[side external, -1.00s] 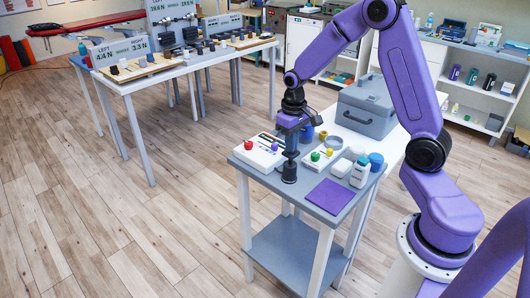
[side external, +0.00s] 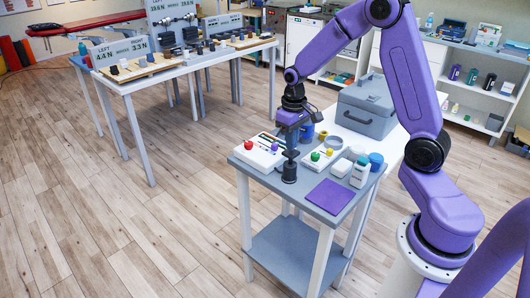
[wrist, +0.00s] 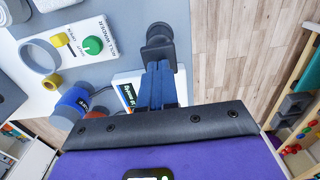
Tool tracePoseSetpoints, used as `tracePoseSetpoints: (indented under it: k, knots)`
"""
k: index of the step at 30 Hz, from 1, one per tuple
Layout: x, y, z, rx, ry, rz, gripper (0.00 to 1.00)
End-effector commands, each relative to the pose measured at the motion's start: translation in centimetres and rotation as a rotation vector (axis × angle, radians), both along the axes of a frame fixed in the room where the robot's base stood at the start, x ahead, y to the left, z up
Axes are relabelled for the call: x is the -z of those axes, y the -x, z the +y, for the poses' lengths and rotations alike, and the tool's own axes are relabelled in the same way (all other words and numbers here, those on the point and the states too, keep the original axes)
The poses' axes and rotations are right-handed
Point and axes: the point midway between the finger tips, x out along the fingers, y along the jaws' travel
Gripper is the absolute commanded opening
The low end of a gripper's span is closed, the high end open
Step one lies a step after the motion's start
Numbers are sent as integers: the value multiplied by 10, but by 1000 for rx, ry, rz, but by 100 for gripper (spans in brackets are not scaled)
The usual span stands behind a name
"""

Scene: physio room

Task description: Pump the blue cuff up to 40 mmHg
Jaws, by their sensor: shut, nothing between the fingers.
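My gripper (side external: 291,151) is shut and empty, just above a dark upright plunger-like post (side external: 289,173) at the table's front left corner. In the wrist view its blue fingers (wrist: 157,72) point at the post's dark round top (wrist: 158,42); I cannot tell whether they touch. The blue cuff (wrist: 72,104) is behind the gripper, beside a yellow piece; it also shows partly in the side view (side external: 307,132).
A panel with a green knob (side external: 316,156) and a grey ring (side external: 334,142) stand to the right. A white bottle (side external: 360,172), a blue-topped jar (side external: 376,160) and a purple mat (side external: 330,196) are nearby. A grey case (side external: 366,108) is behind.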

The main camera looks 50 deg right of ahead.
Motion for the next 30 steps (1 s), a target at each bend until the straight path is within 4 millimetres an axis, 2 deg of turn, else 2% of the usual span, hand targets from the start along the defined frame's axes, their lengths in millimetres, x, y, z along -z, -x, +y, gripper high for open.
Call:
tracePoseSetpoints:
  k: [30]
  knots:
    - [36,0,0,-1,0,3,0]
